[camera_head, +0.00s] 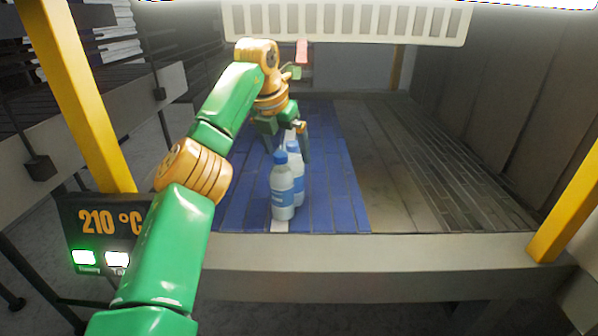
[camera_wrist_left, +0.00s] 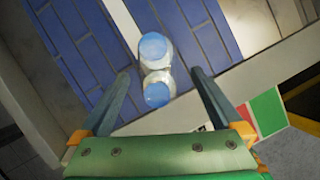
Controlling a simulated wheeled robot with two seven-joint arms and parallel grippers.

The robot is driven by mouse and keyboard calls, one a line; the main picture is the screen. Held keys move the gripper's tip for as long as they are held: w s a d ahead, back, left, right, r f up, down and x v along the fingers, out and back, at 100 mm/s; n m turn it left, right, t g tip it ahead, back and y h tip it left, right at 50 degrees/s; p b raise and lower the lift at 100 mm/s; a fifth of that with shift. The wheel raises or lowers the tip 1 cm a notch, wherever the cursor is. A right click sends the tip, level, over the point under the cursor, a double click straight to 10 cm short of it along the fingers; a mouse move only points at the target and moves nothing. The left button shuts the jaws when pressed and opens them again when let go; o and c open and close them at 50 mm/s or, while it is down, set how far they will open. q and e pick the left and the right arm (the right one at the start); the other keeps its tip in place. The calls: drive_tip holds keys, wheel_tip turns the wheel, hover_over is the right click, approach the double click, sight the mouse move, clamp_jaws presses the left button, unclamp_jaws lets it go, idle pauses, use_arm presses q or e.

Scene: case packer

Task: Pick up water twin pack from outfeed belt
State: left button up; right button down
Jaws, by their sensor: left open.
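The water twin pack (camera_head: 283,188) is two clear bottles with blue caps and blue labels. It stands upright on the blue outfeed belt (camera_head: 338,185), near its front edge. My left gripper (camera_head: 289,142) is above and just behind the bottles in the head view, pointing down. In the left wrist view the two caps of the twin pack (camera_wrist_left: 156,70) lie between the spread fingers of the left gripper (camera_wrist_left: 161,80). The fingers look apart from the bottles. My right gripper is not in view.
A pale front rail (camera_head: 400,255) runs along the belt's near end. Yellow posts (camera_head: 572,215) stand at both sides. A white slatted bar (camera_head: 345,20) hangs across the top. The belt right of the bottles is clear. A display reading 210 °C (camera_head: 110,222) is at left.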

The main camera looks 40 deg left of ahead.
sight(285, 170)
use_arm(q)
drive_tip(key=f, duration=0.5)
drive_tip(key=shift+a+f+p, duration=0.3)
drive_tip(key=shift+a, duration=0.05)
drive_tip(key=shift+w+a+f, duration=0.1)
drive_tip(key=shift+w+f, duration=0.15)
drive_tip(key=shift+w, duration=0.2)
clamp_jaws()
